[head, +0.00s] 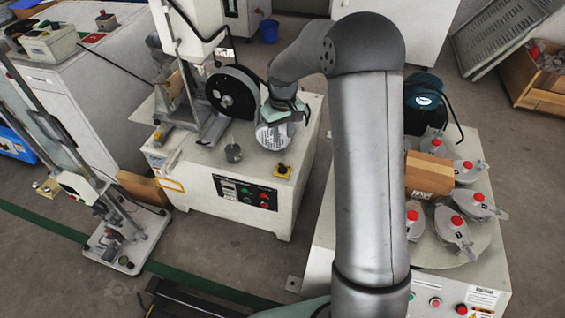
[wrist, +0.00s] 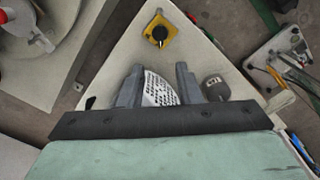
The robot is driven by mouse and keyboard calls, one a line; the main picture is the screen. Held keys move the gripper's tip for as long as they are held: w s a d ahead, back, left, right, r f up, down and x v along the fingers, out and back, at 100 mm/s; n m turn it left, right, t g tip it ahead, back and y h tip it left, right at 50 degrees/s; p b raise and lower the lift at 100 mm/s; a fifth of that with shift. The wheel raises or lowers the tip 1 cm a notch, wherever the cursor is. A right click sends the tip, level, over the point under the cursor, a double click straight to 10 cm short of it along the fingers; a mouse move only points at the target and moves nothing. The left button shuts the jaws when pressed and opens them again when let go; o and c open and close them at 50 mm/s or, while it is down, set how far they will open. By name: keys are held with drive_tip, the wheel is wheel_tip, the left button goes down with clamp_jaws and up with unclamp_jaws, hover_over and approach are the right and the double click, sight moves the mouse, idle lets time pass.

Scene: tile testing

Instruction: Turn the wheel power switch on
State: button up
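The switch is a black knob on a yellow plate (head: 282,171), at the front right of the white machine's top (head: 205,172). It shows clearly in the wrist view (wrist: 160,34), beyond my fingertips and apart from them. Its on or off setting cannot be told. My gripper (head: 282,112) is behind the switch in the head view, above a round white printed disc (head: 273,137). In the wrist view my gripper's two fingers (wrist: 158,72) stand apart, with part of the disc visible between and below them. The fingers appear empty. A large dark wheel (head: 228,93) stands upright left of my gripper.
A control panel (head: 246,193) with buttons is on the machine's front. At the right, a second machine carries red-capped parts (head: 458,222) and a wooden block (head: 428,175). The space around the switch is clear.

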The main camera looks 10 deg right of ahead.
sight(283, 166)
wheel_tip(283, 166, down, 14)
drive_tip(key=b, duration=0.2)
drive_tip(key=shift+b, duration=0.4)
clamp_jaws()
